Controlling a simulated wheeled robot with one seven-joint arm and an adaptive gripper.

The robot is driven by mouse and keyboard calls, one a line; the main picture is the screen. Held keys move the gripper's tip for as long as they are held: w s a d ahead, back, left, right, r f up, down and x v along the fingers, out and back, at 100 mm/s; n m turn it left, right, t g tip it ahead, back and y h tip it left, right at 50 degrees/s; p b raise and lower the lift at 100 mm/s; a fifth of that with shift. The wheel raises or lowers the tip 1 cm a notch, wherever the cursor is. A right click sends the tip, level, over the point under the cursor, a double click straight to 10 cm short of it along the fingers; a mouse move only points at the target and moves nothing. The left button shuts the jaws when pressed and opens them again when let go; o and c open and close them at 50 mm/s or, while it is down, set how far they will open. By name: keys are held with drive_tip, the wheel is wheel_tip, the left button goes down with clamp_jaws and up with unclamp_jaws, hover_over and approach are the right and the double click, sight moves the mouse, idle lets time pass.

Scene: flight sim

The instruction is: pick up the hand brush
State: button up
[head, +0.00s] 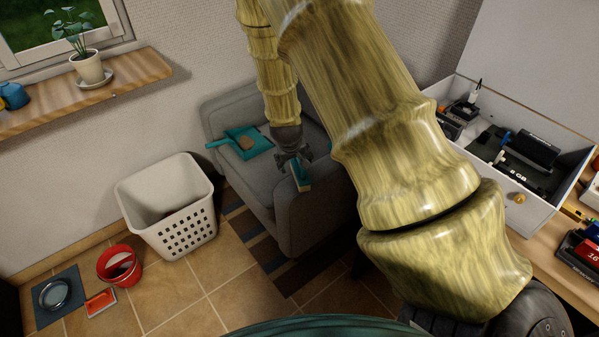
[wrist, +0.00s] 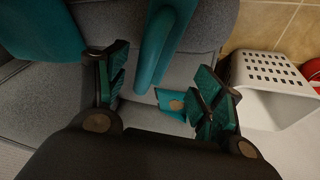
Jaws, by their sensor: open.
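The hand brush (head: 301,175), teal with a tan edge, is at the front armrest of the grey armchair in the head view. In the wrist view a long teal piece that looks like the brush (wrist: 157,50) runs from the top edge down toward the gap between my fingers. My gripper (head: 292,157) is just above and behind the brush in the head view. Its fingers (wrist: 160,90) are spread apart in the wrist view, with nothing clamped between them. I cannot tell whether they touch the brush.
An open drawer box (head: 537,206) is at right.

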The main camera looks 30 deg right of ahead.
sight(297, 164)
drive_tip(key=shift+d+x, duration=0.2)
drive_tip(key=shift+x, duration=1.15)
drive_tip(key=shift+d+x, duration=0.15)
drive_tip(key=shift+x, duration=1.2)
drive_tip(key=shift+r, duration=0.15)
drive_tip(key=c, duration=1.2)
drive_tip(key=shift+c, duration=0.5)
wheel_tip(297, 164, up, 3)
drive_tip(key=shift+r, duration=0.2)
drive_tip(key=s+a, duration=0.4)
drive_tip(key=s, duration=0.3)
drive_tip(key=s+a+r+b, duration=0.1)
drive_tip(key=s+a, duration=0.3)
drive_tip(key=s, duration=0.2)
drive_tip(key=shift+s+r, duration=0.3)
drive_tip(key=shift+s, duration=0.05)
drive_tip(key=shift+a, duration=0.1)
